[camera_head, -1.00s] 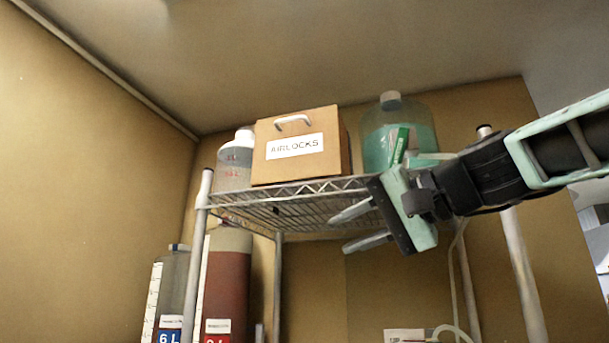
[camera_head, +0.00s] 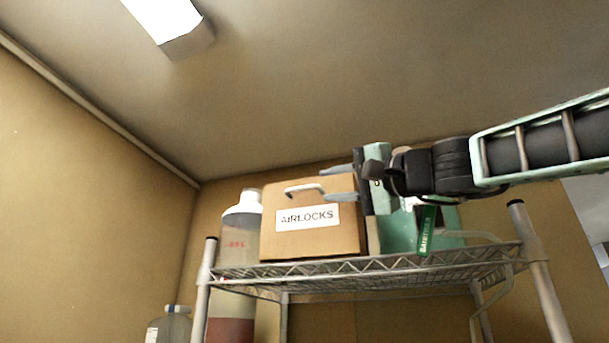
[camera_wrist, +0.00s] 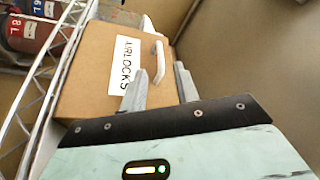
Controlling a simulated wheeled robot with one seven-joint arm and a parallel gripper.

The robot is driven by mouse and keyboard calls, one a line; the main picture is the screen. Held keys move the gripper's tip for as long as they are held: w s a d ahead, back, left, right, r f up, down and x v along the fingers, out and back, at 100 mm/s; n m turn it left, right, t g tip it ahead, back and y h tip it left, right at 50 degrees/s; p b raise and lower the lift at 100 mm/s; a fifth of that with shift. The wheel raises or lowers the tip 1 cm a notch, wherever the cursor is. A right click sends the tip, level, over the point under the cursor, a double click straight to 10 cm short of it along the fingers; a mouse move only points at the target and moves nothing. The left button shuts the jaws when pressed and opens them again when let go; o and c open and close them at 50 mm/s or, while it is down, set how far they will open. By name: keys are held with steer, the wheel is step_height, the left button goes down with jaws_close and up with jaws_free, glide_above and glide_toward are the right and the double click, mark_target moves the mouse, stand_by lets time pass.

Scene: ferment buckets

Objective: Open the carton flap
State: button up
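The brown carton (camera_head: 316,240) labelled AIRLOCKS stands on the wire shelf, its front closed, with a pale bar handle (camera_head: 304,188) near the top of that face. In the wrist view the carton (camera_wrist: 88,75) lies ahead of my fingers, with the handle (camera_wrist: 160,62) just beyond them. My gripper (camera_head: 336,184) is at the carton's upper right, close to the handle. In the wrist view my gripper (camera_wrist: 160,88) has its two fingers spread apart with nothing between them. The handle lies near the gap between the fingertips; whether they touch it I cannot tell.
The wire shelf (camera_head: 370,266) carries a clear bottle (camera_head: 240,235) left of the carton and a green jug (camera_head: 400,232) with a green tag at its right, behind my gripper. Large containers (camera_wrist: 30,30) stand below. Space above the shelf is open.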

mark_target(302, 189)
steer(key=p+x, duration=0.3)
steer(key=x, duration=0.3)
steer(key=shift+w+r, duration=0.1)
steer(key=shift+r, duration=0.05)
steer(key=shift+w+a+p, duration=0.3)
steer(key=shift+w+a, duration=0.15)
steer(key=shift+a, duration=0.15)
steer(key=shift+c, duration=0.3)
jaws_close()
